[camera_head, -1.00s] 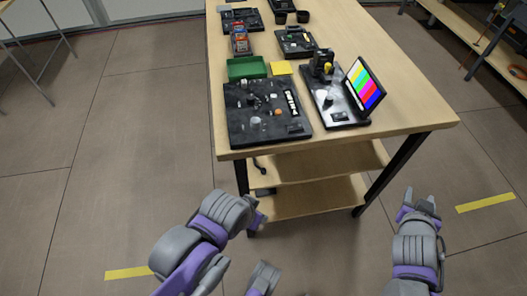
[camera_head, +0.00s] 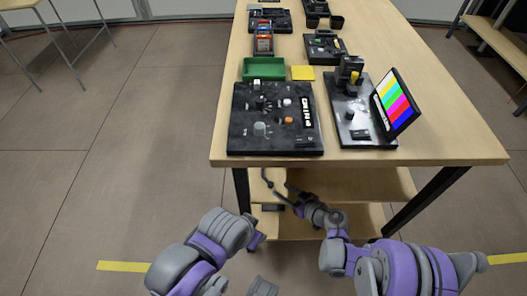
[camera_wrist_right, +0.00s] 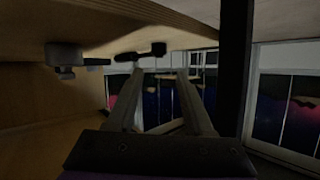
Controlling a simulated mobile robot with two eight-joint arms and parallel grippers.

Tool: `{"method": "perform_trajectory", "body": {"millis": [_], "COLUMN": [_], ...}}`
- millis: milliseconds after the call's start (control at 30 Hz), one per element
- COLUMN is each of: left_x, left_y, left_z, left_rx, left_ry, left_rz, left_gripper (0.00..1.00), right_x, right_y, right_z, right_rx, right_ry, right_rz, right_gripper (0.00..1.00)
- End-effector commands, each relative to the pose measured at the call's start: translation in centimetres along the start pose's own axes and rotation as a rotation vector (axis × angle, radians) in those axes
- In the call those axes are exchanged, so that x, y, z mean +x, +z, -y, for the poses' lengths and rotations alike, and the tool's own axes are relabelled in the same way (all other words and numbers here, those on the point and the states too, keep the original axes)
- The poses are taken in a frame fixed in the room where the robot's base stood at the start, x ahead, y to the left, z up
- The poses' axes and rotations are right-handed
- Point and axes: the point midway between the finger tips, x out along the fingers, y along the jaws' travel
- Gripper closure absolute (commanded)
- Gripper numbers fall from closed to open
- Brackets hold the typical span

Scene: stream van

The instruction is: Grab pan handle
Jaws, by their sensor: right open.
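A thin dark curved piece, possibly the pan handle (camera_head: 265,179), shows just below the front edge of the workbench in the head view. My right gripper (camera_head: 281,191) is open beside it, under the table edge. In the right wrist view, a dark handle-like piece (camera_wrist_right: 140,53) lies just beyond the open fingertips of the right gripper (camera_wrist_right: 159,72); the picture is dim, and I cannot tell if they touch. My left arm shows at the lower left, but its jaws are not clear.
The wooden workbench (camera_head: 440,135) has a lower shelf (camera_head: 370,185) and dark legs. On top are a black control panel (camera_head: 240,140), a colour-bar screen (camera_head: 394,105) and a green tray (camera_head: 263,69). A dark block (camera_wrist_right: 65,58) shows left in the wrist view.

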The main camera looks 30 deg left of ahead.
Motion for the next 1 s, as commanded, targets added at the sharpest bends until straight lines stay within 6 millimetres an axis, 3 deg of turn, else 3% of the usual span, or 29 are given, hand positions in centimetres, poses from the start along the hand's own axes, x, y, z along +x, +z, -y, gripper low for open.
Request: {"method": "perform_trajectory", "body": {"millis": [200, 467, 700, 967, 1000], "left_x": [0.5, 0.8, 1.5, 1.5, 1.5], "left_y": [0.1, 0.2, 0.4, 0.4, 0.4], "left_z": [0.0, 0.0, 0.0, 0.0, 0.0], "left_rx": [0.0, 0.0, 0.0, 0.0, 0.0], "left_ry": [0.0, 0.0, 0.0, 0.0, 0.0], "left_rz": [0.002, 0.003, 0.005, 0.005, 0.005], "left_gripper": [0.5, 0.5, 0.5, 0.5, 0.5], "right_x": [3.5, 5.7, 9.2, 9.8, 9.8], "right_y": [0.0, 0.0, 0.0, -0.1, -0.1], "right_z": [-0.1, -0.2, -0.4, -0.4, -0.4], "right_rx": [0.0, -0.001, -0.001, -0.001, -0.001], "right_ry": [0.001, 0.003, 0.003, 0.004, 0.004], "right_rz": [-0.002, -0.002, -0.003, -0.003, -0.003], "right_gripper": [0.48, 0.48, 0.48, 0.48, 0.53]}}
